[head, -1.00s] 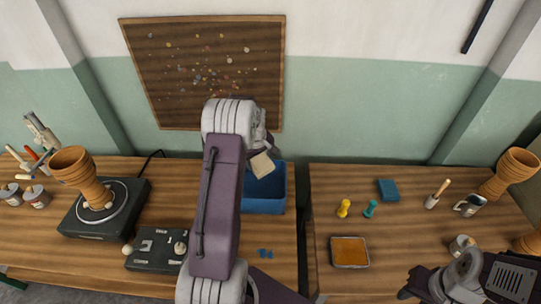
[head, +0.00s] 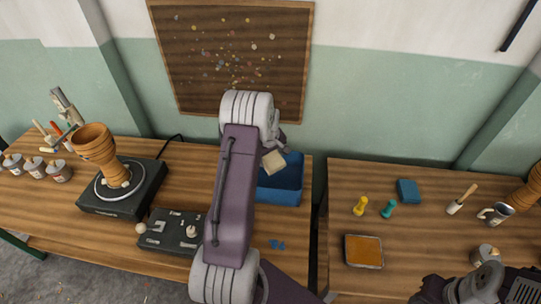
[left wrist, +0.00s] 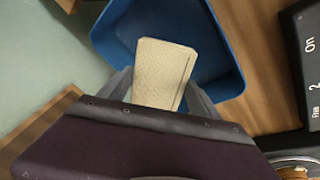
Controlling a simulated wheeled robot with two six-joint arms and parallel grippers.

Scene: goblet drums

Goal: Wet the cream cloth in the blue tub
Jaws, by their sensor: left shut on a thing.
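I cannot tell whether the cloth touches the tub. My right arm shows at the lower right of the head view, but its gripper fingers are not visible.
A goblet drum (head: 97,150) stands on a black turntable (head: 130,200) at the left, behind a control box (head: 172,232). The right table holds an orange-filled tray (head: 363,251), a blue block (head: 408,191) and a mug (head: 496,213).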

